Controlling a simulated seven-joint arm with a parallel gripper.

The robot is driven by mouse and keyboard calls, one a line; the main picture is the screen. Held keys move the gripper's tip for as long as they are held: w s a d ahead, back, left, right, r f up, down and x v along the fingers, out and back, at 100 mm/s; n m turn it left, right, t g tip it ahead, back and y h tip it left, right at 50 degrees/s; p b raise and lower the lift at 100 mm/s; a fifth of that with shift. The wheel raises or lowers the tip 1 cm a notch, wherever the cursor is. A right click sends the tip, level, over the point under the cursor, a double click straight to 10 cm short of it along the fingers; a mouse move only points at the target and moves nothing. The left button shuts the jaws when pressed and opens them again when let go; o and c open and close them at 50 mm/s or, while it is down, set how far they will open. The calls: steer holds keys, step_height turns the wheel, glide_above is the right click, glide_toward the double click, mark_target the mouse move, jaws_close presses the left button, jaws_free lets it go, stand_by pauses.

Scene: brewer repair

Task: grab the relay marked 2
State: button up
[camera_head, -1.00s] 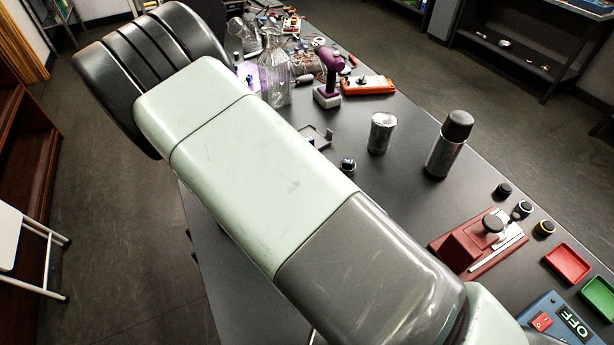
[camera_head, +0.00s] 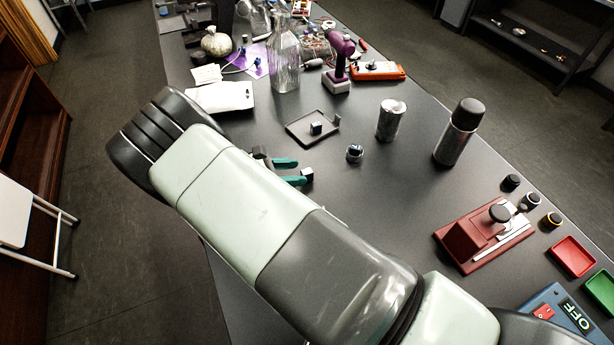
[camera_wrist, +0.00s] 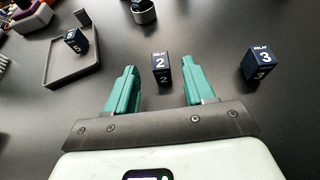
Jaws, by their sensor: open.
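The relay marked 2 (camera_wrist: 161,70) is a small dark blue block with white marks, upright on the table in the wrist view. My gripper (camera_wrist: 159,66) is open, with its teal fingers apart on either side of this relay's line. The relay is near the fingertips with gaps on both sides; nothing is held. The relay marked 3 (camera_wrist: 258,63) stands to the right, outside the right finger. In the head view my gripper (camera_head: 299,170) is low over the table, and a dark block shows at its fingertips; its mark cannot be read there.
A grey tray (camera_wrist: 82,72) holds the relay marked 5 (camera_wrist: 75,40), left of my gripper in the wrist view. A small metal cup (camera_head: 354,156) stands near the tray. A silver can (camera_head: 391,121), a flask (camera_head: 457,133) and a red press (camera_head: 483,236) stand farther right.

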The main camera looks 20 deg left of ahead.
steer(key=shift+x, duration=1.35)
jaws_close()
steer(key=shift+r, duration=0.15)
